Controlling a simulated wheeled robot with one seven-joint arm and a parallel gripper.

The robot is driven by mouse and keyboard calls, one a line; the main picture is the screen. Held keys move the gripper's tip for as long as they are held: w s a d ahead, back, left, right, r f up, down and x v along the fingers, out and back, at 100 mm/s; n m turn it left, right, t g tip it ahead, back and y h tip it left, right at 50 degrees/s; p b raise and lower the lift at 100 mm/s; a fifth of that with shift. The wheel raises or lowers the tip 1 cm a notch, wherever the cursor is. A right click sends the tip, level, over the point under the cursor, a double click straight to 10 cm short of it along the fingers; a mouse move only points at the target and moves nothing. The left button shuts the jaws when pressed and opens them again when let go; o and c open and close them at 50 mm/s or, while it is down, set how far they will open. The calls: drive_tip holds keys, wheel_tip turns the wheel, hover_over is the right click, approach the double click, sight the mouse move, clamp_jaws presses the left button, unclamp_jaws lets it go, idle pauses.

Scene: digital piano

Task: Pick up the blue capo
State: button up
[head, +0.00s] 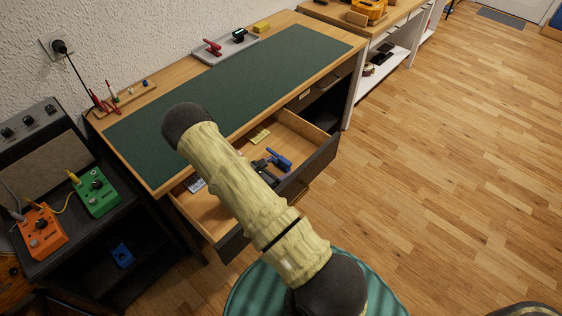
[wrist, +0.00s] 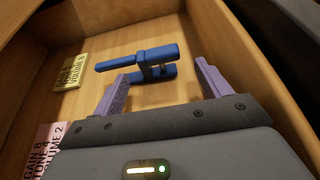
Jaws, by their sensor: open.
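The blue capo (wrist: 140,58) lies on the wooden floor of the open drawer (head: 322,141). It also shows in the head view (head: 281,158), towards the drawer's right side. My gripper (wrist: 162,72) is open and empty, its two purple fingers pointing at the capo. In the wrist view the capo is just beyond the fingertips, its long arm reaching past the left finger. I see no clear contact. In the head view my arm hides most of the gripper and part of the drawer.
A yellow card (wrist: 70,72) and a pinkish card (wrist: 45,140) lie left of the capo in the wrist view. Drawer walls close in the space. The green-topped desk (head: 290,70) is above; a grey tray (head: 225,46) holds small items, including a red clamp-like one.

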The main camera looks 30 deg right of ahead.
sight(283, 165)
drive_tip(key=x, duration=0.3)
drive_tip(key=shift+d, duration=0.1)
idle(0.3)
drive_tip(key=c, duration=1.1)
drive_tip(key=shift+r, duration=0.1)
wheel_tip(283, 165, up, 10)
drive_tip(key=shift+f+p, duration=0.15)
drive_tip(key=shift+p, duration=0.25)
